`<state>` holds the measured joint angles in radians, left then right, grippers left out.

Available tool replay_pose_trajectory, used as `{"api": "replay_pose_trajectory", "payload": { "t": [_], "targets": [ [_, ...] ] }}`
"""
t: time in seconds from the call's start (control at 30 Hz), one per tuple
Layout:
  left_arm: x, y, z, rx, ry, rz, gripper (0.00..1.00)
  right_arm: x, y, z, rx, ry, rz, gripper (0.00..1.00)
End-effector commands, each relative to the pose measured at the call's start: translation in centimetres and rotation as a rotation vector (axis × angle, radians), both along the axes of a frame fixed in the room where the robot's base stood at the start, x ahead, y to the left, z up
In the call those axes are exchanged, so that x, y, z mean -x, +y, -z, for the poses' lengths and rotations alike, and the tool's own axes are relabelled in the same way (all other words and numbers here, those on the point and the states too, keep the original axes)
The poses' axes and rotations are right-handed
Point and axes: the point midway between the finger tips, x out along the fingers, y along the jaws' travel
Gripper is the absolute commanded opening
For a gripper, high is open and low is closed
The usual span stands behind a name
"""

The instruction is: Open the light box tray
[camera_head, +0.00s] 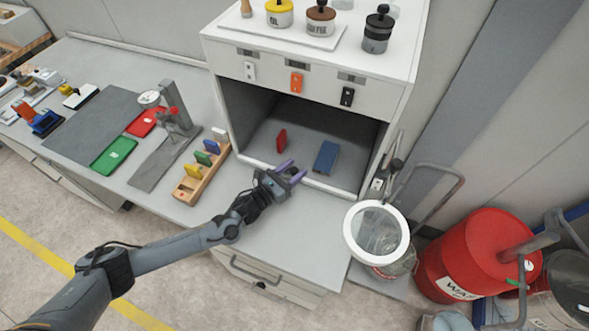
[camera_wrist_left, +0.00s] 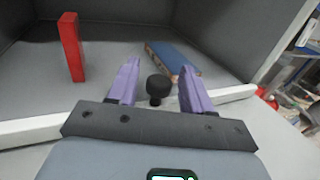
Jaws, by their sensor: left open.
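The light box (camera_head: 305,75) is a white cabinet with an open front and a grey interior. Its grey tray (camera_head: 300,150) forms the floor of the opening, with a white front lip (camera_wrist_left: 30,132). My left gripper (camera_head: 292,170) is at this front lip, with its purple fingers apart and pointing into the box. In the left wrist view a round black knob (camera_wrist_left: 157,88) shows between the open fingers, near the lip. The fingers do not appear closed on it. My right gripper is not in view.
A red block (camera_head: 281,140) and a blue block (camera_head: 326,156) are on the tray. A wooden rack with coloured pieces (camera_head: 203,172) stands left of my gripper. A ring magnifier lamp (camera_head: 377,233) and red waste drum (camera_head: 478,255) are at right. The bench front is clear.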

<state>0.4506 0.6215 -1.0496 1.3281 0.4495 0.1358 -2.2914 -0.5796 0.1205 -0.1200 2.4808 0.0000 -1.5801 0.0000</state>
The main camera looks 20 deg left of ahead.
Motion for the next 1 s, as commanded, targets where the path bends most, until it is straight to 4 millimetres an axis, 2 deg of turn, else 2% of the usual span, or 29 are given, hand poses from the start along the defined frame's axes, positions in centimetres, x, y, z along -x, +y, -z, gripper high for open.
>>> {"api": "replay_pose_trajectory", "payload": {
  "t": [0.4,0.7,0.73,1.0],
  "targets": [
    [-0.5,-0.26,0.01,0.001,0.001,0.0,0.48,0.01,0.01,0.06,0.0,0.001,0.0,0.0],
    [-0.51,-0.25,-0.07,0.001,-0.001,0.0,0.02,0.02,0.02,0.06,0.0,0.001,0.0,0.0],
    [-0.52,-0.26,-0.1,0.002,-0.001,0.0,0.0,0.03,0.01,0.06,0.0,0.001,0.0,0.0],
    [-0.58,-0.18,-0.29,0.003,-0.005,0.0,0.0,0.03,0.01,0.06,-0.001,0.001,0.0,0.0]
  ]
}}
